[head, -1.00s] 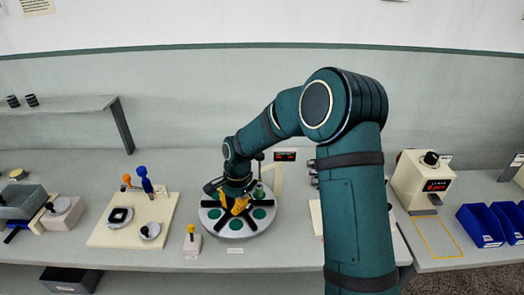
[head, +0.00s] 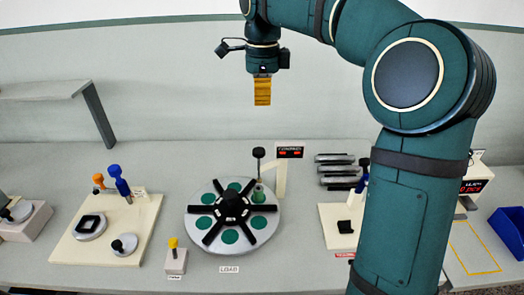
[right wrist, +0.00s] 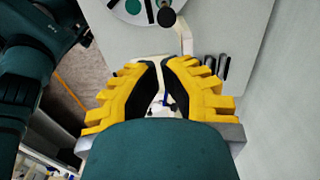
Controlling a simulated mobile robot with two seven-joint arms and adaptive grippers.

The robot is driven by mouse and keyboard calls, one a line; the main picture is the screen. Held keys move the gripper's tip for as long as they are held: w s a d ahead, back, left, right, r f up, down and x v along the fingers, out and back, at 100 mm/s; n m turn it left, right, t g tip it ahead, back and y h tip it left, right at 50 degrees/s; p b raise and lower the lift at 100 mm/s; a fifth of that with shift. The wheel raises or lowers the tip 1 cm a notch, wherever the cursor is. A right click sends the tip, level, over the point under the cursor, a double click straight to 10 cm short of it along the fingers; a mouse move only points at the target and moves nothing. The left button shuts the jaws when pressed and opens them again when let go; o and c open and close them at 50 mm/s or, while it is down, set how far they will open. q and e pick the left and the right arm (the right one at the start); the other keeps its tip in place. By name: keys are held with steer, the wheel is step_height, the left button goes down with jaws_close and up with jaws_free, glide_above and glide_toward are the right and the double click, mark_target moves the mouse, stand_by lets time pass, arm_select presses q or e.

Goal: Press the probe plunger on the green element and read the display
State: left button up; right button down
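The round grey turntable (head: 262,232) carries several green discs around a black star-shaped hub (head: 232,205). At its right side, a small greenish element (head: 258,190) stands below the black ball-topped probe plunger (head: 258,153). The ball also shows in the right wrist view (right wrist: 167,17). A display (head: 290,152) with red characters stands behind it, too small to read. My right gripper (head: 262,103) points down, raised above and apart from the plunger. In the right wrist view its yellow fingers (right wrist: 160,65) are apart with a narrow, empty gap. My left gripper is out of view.
A cream board (head: 70,246) with orange and blue handles stands left. A yellow-topped block (head: 176,262) stands at the front. Dark bars (head: 338,170) and another cream board (head: 335,238) lie right. A blue bin (head: 508,230) stands far right.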

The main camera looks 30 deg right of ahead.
mark_target(262, 152)
steer(key=shift+w+d+f+b, duration=0.1)
steer(key=shift+w+f+b, duration=0.15)
steer(key=shift+f, duration=0.25)
steer(key=shift+s+r, duration=0.1)
steer(key=shift+s, duration=0.05)
step_height(262, 152, down, 14)
steer(key=b, duration=0.4)
